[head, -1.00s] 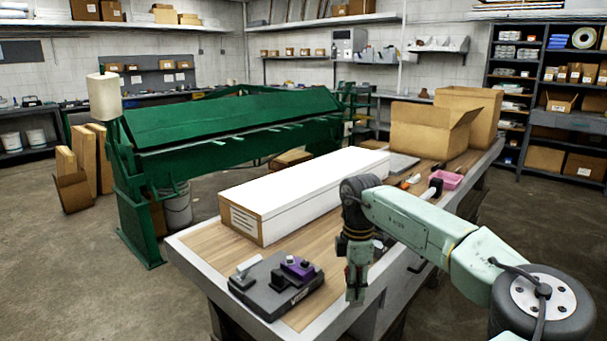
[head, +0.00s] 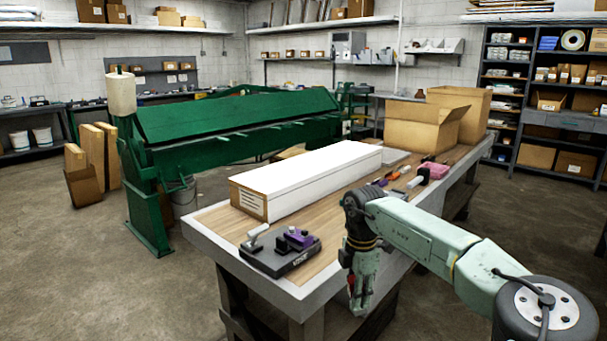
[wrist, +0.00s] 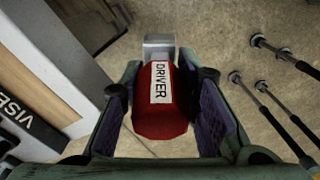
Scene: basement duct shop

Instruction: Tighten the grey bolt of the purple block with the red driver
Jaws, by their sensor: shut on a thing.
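My gripper (head: 357,300) hangs beside the workbench's front edge, to the right of the black vise (head: 262,258). In the wrist view, my gripper (wrist: 165,112) is shut on the red driver (wrist: 158,122), whose label reads DRIVER. A grey metal end of the driver points away from my gripper, over the floor. In the head view only a sliver of red shows between the fingers. The purple block (head: 299,239) sits in the vise on the near end of the bench. I cannot make out its grey bolt at this size.
A long white box (head: 310,178) lies behind the vise on the workbench (head: 215,228). A green machine (head: 225,125) stands behind. Floor is open at left.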

